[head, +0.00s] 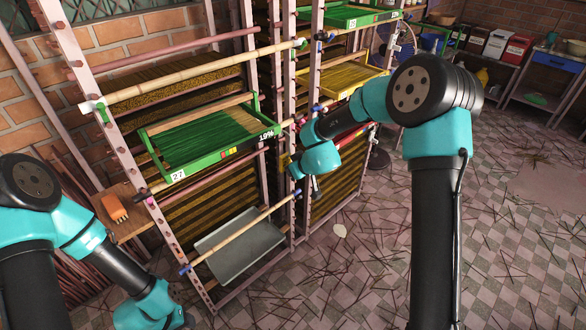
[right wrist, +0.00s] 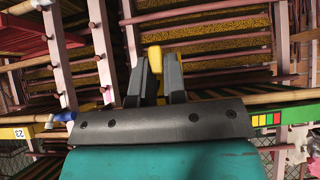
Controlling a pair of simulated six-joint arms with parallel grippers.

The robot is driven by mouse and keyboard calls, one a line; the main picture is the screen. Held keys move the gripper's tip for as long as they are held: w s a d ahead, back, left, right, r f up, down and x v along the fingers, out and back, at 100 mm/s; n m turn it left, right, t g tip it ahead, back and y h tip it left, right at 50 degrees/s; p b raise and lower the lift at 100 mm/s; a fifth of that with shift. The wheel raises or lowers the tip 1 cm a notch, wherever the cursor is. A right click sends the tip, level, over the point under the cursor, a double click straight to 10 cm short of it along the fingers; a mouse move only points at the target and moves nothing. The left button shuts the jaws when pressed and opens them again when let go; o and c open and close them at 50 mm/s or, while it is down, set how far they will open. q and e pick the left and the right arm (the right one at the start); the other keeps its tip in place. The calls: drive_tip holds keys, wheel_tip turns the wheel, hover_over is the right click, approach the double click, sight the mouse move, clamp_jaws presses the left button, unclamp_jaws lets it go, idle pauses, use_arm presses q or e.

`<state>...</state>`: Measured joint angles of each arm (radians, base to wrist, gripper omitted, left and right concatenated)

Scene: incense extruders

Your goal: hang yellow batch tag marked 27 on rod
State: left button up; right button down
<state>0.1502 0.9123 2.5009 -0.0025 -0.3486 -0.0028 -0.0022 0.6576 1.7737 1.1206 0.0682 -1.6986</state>
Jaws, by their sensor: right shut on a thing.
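My right gripper (head: 294,170) is at the middle of the drying rack, just right of the green tray. In the right wrist view my right gripper (right wrist: 159,75) is shut on a small yellow piece (right wrist: 155,58), the batch tag, between its black fingers. Only its edge shows, so its number cannot be read. Light bamboo rods cross the rack: an upper one (head: 190,76) and a lower one (head: 236,233). The green tray (head: 195,162) carries a white label reading 27 and a 19% display. My left arm is at the bottom left; its fingers are not seen.
Pink rack posts (head: 292,225) with pegs stand close around the right gripper. A grey sheet-like tray (head: 240,250) sits low in the rack. A yellow tray (head: 345,80) and another green tray (head: 345,18) lie farther right. The checkered floor is strewn with sticks.

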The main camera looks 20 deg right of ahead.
drive_tip(key=shift+r, duration=0.1)
idle(0.5)
drive_tip(key=shift+r, duration=1.25)
drive_tip(key=shift+s, duration=0.1)
drive_tip(key=s+d, duration=0.4)
drive_tip(key=s, duration=0.3)
drive_tip(key=shift+s, duration=0.4)
drive_tip(key=shift+w, duration=0.1)
idle(0.6)
drive_tip(key=shift+w+a, duration=0.45)
drive_tip(key=shift+w, duration=0.4)
drive_tip(key=shift+w+a, duration=0.4)
drive_tip(key=shift+w, duration=0.4)
drive_tip(key=shift+w+a, duration=0.45)
drive_tip(key=shift+w, duration=0.4)
drive_tip(key=shift+f, duration=0.1)
